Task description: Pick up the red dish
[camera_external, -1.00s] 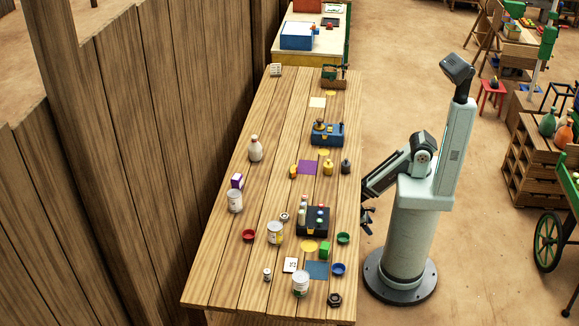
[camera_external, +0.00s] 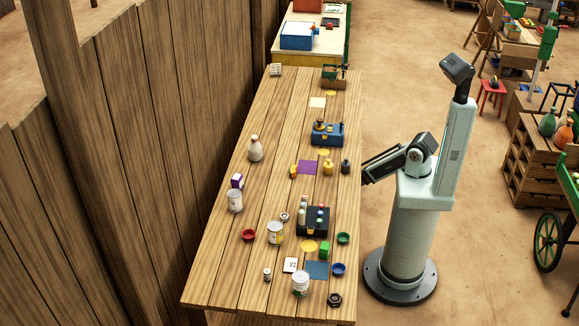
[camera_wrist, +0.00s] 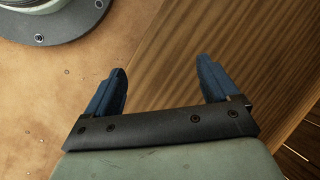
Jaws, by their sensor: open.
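The red dish (camera_external: 249,235) is a small round bowl on the wooden table (camera_external: 215,285), toward its left side, left of a can with a yellow band (camera_external: 275,232). In the wrist view my gripper (camera_wrist: 162,85) is open with two blue fingers spread apart and nothing between them. It points down over the table's edge and the floor. In the external view the gripper itself is hidden behind my arm or the table edge. It is well right of the red dish, which does not show in the wrist view.
A green dish (camera_external: 343,238) and a blue dish (camera_external: 338,269) sit near the right edge. A dark tray with bottles (camera_external: 313,221) and the banded can stand between the right edge and the red dish. A white can (camera_external: 300,284) stands nearer the front. The front left of the table is clear.

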